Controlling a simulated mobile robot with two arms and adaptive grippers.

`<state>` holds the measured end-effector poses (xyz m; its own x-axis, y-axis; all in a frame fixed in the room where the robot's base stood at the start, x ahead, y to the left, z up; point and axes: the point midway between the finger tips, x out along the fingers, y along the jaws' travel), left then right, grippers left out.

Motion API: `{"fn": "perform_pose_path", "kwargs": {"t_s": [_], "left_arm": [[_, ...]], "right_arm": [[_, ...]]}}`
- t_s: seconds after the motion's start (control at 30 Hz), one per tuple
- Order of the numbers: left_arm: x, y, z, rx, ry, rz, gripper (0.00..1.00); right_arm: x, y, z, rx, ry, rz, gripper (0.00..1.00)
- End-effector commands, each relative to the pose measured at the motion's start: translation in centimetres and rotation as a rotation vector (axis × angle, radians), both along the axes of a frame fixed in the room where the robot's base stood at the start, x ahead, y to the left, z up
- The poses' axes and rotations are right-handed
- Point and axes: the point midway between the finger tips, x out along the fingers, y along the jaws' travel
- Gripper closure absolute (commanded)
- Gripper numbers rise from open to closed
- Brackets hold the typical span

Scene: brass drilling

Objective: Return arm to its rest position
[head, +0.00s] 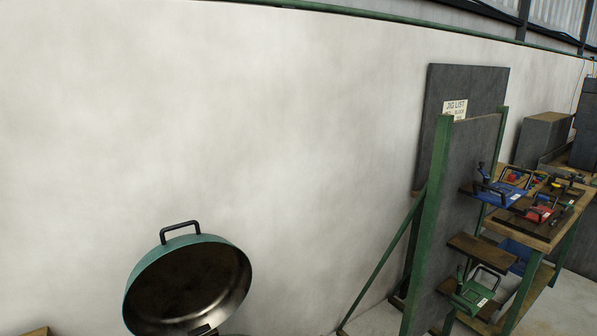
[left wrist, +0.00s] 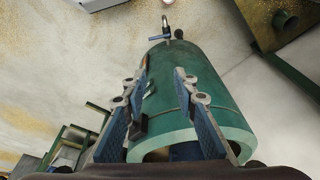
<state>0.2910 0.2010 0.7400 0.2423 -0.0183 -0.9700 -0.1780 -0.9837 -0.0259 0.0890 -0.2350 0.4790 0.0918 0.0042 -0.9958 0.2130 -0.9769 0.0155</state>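My left gripper (left wrist: 162,78) shows in the left wrist view as two blue fingers standing apart, with nothing clasped between them. A large teal cylinder (left wrist: 195,75) lies beyond and around the fingers in that view; whether they touch it I cannot tell. In the head view neither arm nor gripper shows, and my right gripper is in no view.
In the head view a round teal lid (head: 188,278) with a black handle is tilted up at the lower left. At the right, a green-framed rack (head: 432,220) holds a blue jig (head: 497,190) and a green jig (head: 472,295), beside a wooden bench (head: 530,230). A pale wall (head: 250,120) stands behind.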

Motion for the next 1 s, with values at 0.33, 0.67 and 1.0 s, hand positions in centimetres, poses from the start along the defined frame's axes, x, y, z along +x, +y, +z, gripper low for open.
{"fn": "perform_pose_path", "kwargs": {"t_s": [0.33, 0.67, 1.0], "left_arm": [[-5.2, 0.7, -16.6, 0.007, 0.068, -0.011, 0.73], [-14.0, 2.2, -27.9, 0.015, 0.125, -0.024, 0.73], [-19.9, 3.4, -31.7, 0.021, 0.151, -0.032, 0.73]], "right_arm": [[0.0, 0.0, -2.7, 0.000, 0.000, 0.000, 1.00], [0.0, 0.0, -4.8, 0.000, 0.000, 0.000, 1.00], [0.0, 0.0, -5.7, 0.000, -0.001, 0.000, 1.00]]}}
